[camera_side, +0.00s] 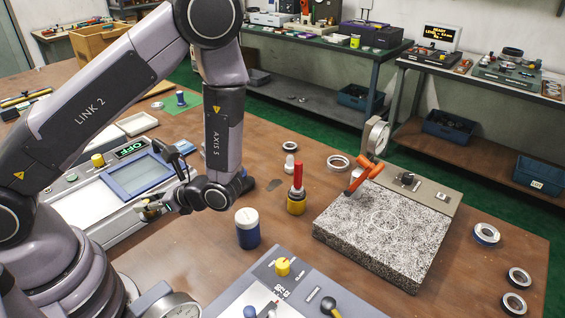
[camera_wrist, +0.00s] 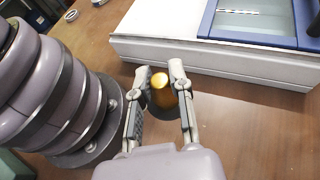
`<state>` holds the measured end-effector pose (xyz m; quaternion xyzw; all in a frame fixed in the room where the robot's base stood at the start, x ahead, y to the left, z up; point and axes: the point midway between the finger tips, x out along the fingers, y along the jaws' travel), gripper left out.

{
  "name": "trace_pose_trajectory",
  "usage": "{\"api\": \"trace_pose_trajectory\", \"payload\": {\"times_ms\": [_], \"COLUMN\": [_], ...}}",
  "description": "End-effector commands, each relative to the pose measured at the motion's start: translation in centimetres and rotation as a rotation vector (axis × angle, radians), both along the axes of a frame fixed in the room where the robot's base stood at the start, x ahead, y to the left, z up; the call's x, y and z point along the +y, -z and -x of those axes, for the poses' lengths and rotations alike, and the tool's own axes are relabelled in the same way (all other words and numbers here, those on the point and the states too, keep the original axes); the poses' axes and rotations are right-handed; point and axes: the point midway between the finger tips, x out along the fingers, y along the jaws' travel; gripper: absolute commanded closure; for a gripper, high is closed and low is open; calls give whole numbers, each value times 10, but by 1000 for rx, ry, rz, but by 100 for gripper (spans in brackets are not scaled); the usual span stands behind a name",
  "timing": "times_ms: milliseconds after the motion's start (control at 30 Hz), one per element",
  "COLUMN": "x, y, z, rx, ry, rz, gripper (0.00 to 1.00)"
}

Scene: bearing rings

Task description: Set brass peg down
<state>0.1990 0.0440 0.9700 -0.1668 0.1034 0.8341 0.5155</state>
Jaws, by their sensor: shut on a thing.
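The brass peg (camera_wrist: 161,90) is between the two fingers of my gripper (camera_wrist: 161,72) in the wrist view, with its round, shiny top facing the camera. My gripper is shut on it. Brown table surface lies around and below the peg, and a dark patch shows beside it. I cannot tell whether its lower end touches the table. In the side view my gripper (camera_side: 153,207) is at the near edge of the white console, left of the blue jar, and a small brassy spot shows at its fingers; the peg is mostly hidden there.
The white console (camera_wrist: 210,62) with a blue-framed screen (camera_side: 132,175) stands close to the gripper. A blue jar (camera_side: 248,229) with a white lid and a red-handled tool (camera_side: 297,190) stand to the right. A speckled granite block (camera_side: 385,235) and several bearing rings lie farther right.

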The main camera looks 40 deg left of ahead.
Motion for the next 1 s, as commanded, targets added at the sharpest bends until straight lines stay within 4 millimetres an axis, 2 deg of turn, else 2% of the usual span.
{"api": "trace_pose_trajectory", "payload": {"times_ms": [233,333,433,567,733,867,1000], "x": [-62,-96,-133,-180,-233,-260,-286], "y": [5,7,9,10,6,0,-3], "z": [41,50,52,42,16,7,-22], "rx": [-1,1,2,3,4,5,5], "ry": [-524,-745,-966,-1221,-1520,-1764,-2066], "rz": [0,-1,-1,-1,-1,-5,-7], "gripper": [100,100,100,100,100,100,100]}}
